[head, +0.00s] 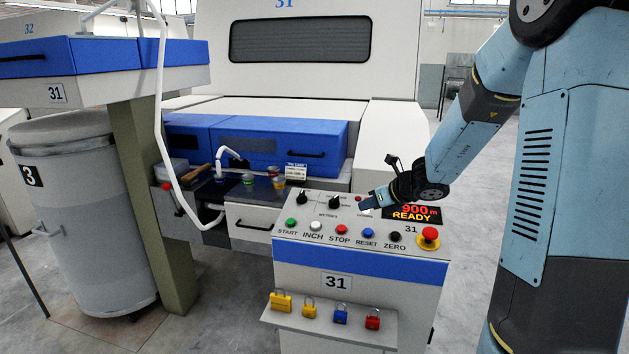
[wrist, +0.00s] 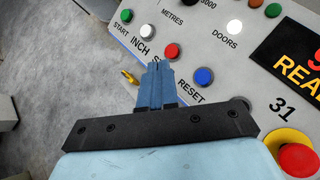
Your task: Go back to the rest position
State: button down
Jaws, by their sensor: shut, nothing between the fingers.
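My gripper (head: 366,207) is shut and empty above the sloped top of the control console (head: 350,264). In the head view it hangs over the upper right part of the panel, left of the display (head: 411,213) that reads 900 m READY. In the wrist view the closed blue fingers (wrist: 156,82) reach over the panel's front edge, near the red stop button (wrist: 172,51) and the blue reset button (wrist: 204,76). I cannot tell how high the fingertips are above the panel. My arm comes down from the upper right.
A red emergency button (head: 430,234) stands up at the panel's right corner. Several padlocks, one of them blue (head: 341,314), are on the console's lower shelf. The carding machine (head: 400,130) stands behind, and a grey can (head: 85,230) stands at left. Bare floor lies right of the console.

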jog(key=s+a+r+n+g+h, duration=0.1)
jog(key=s+a+r+n, duration=0.1)
jog(key=s+r+n, duration=0.5)
jog(key=s+a+r+n+g+h, duration=0.1)
jog(key=s+a+r+n+g, duration=0.2)
jog(key=s+n, duration=0.7)
jog(key=s+d+r+n+t+h, duration=0.1)
jog(key=s+d+r+n+h, duration=0.1)
jog(key=s+d+n, duration=0.2)
jog(key=s+d+r+n+h, duration=0.2)
jog(key=s+d+r+n, duration=0.1)
jog(key=s+n, duration=0.6)
jog(key=s+d, duration=0.1)
jog(key=s, duration=0.2)
jog(key=shift+s+r+t+h, duration=0.15)
jog(key=shift+s+t+h, duration=0.05)
jog(key=shift+t+h, duration=0.2)
